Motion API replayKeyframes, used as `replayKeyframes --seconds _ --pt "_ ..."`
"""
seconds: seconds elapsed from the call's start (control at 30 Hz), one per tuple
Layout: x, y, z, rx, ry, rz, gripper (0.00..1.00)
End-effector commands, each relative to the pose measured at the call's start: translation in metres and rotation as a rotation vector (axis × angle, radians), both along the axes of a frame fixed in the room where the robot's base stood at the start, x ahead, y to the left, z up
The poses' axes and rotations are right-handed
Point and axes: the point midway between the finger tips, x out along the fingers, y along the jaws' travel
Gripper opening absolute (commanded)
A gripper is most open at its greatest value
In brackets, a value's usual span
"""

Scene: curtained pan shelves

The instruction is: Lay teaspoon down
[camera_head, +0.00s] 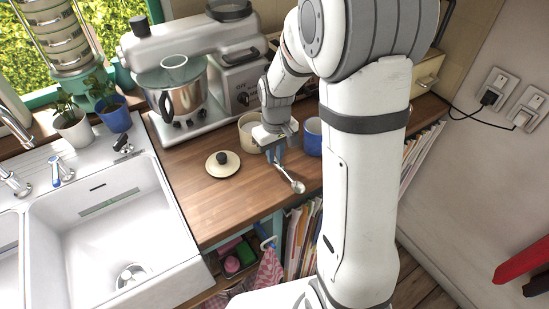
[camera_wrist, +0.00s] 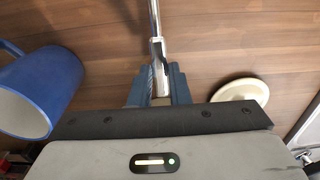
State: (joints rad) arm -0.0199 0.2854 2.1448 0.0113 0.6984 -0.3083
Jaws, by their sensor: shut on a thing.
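The teaspoon (camera_head: 294,183) is silver, with its bowl toward the front edge of the counter in the head view. My gripper (camera_head: 275,154) is shut on its handle over the wooden counter (camera_head: 190,163). In the wrist view my gripper (camera_wrist: 155,90) has its blue fingers closed around the handle of the teaspoon (camera_wrist: 156,25), which runs up out of the picture. The spoon's bowl is outside the wrist view. I cannot tell whether the spoon touches the counter.
A blue mug (camera_head: 313,137) stands right of my gripper. A cream pot (camera_head: 247,131) stands behind it, and a cream lid with a dark knob (camera_head: 223,163) lies to the left. A stand mixer (camera_head: 180,95) is farther back. The sink (camera_head: 100,215) is at left.

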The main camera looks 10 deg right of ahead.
Motion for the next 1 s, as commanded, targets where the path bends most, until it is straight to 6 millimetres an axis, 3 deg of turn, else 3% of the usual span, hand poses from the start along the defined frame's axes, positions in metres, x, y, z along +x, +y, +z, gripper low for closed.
replayKeyframes --seconds 0.2,0.43,0.47,0.7,1.0 --pt "0.000 0.000 -0.025 0.000 0.002 -0.001 0.00" --pt "0.000 -0.001 -0.026 0.000 0.001 -0.002 0.00" --pt "0.000 -0.001 -0.026 0.000 0.001 -0.002 0.18" --pt "0.000 -0.001 -0.026 0.000 0.001 -0.003 0.37" --pt "0.000 -0.002 -0.023 0.000 -0.001 -0.003 0.38"
